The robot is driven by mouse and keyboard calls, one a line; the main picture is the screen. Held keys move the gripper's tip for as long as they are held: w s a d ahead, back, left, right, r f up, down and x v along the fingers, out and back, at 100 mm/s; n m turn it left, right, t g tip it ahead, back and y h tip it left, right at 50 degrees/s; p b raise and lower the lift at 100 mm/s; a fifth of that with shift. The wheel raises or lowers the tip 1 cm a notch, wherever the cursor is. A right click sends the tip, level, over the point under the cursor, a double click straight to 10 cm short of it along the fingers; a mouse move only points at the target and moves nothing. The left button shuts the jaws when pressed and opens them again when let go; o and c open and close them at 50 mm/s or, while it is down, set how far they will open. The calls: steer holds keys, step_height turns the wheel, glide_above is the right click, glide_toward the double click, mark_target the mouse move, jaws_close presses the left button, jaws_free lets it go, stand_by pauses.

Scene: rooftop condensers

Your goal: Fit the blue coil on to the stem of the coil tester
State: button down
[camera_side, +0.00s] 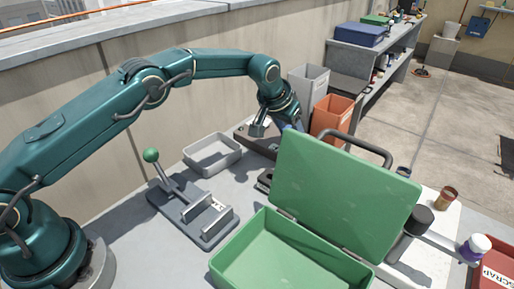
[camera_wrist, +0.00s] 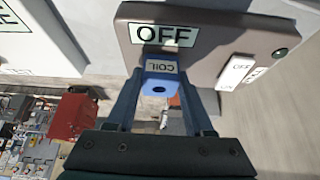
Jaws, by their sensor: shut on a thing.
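The blue coil (camera_wrist: 160,84), with a pale COIL label and a dark hole, is between the fingers of my gripper (camera_wrist: 160,76) in the wrist view. My gripper is shut on it. The coil is in front of a grey-brown unit (camera_wrist: 215,60) with OFF labels, which looks like the coil tester. I cannot tell whether they touch. The stem is not clearly visible. In the side view my gripper (camera_side: 276,124) is low over the back of the bench, partly behind the green lid. A bit of blue shows there, and the tester (camera_side: 246,137) is partly hidden.
A green case (camera_side: 290,255) with its lid (camera_side: 345,190) raised stands in front of my gripper. A grey tray (camera_side: 212,153) and a green-knobbed lever clamp (camera_side: 195,208) are to the left. Grey (camera_side: 308,82) and orange (camera_side: 332,116) bins stand just behind on the right.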

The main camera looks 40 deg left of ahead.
steer(key=shift+f, duration=0.15)
steer(key=shift+c, duration=1)
jaws_free()
steer(key=shift+s, duration=0.1)
steer(key=shift+v, duration=2.55)
